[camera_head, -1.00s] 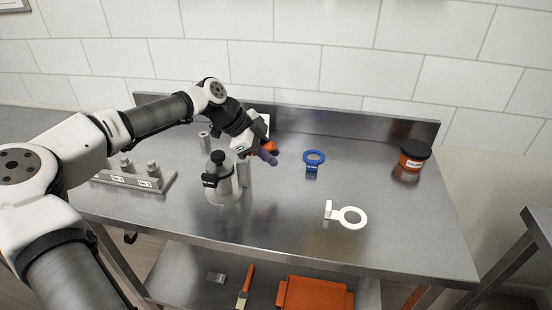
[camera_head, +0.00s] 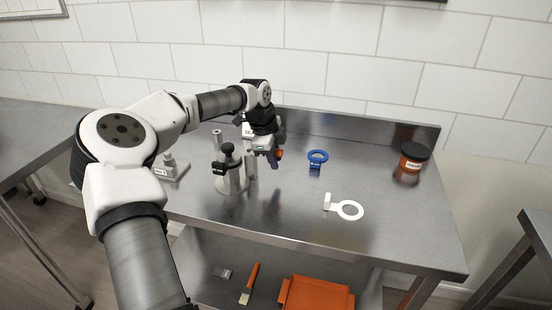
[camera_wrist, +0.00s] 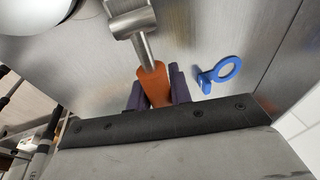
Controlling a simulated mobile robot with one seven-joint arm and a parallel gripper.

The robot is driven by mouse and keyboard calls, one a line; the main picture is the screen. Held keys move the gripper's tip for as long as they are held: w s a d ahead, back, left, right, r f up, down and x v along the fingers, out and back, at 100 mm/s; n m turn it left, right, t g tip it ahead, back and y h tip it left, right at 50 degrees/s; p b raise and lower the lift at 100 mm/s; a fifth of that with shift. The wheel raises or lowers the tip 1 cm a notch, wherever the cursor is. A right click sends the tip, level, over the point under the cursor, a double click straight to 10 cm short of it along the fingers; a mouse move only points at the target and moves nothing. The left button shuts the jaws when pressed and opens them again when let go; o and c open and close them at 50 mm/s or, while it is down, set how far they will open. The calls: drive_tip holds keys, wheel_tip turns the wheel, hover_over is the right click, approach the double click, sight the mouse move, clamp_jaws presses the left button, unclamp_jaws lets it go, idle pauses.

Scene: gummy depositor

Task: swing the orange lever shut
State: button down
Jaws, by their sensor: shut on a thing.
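The orange lever (camera_wrist: 154,84) sits between the two dark purple fingers of my gripper (camera_wrist: 158,90) in the wrist view, and the gripper is shut on it. The lever's metal shank and fork (camera_wrist: 135,22) run away from the fingers toward the top of that view. In the head view my gripper (camera_head: 276,161) points down beside the steel depositor (camera_head: 233,181), to its right.
A blue ring tool (camera_head: 317,157) stands to the right of my gripper, and a white ring tool (camera_head: 348,210) lies nearer the front. A dark-lidded orange jar (camera_head: 414,158) is at the right. The table's right-hand middle is clear.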

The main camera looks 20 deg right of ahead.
idle(0.5)
drive_tip(key=c, duration=1.3)
unclamp_jaws()
drive_tip(key=shift+f, duration=0.1)
drive_tip(key=b+v, duration=0.2)
drive_tip(key=v, duration=1.2)
drive_tip(key=shift+s+d, duration=0.15)
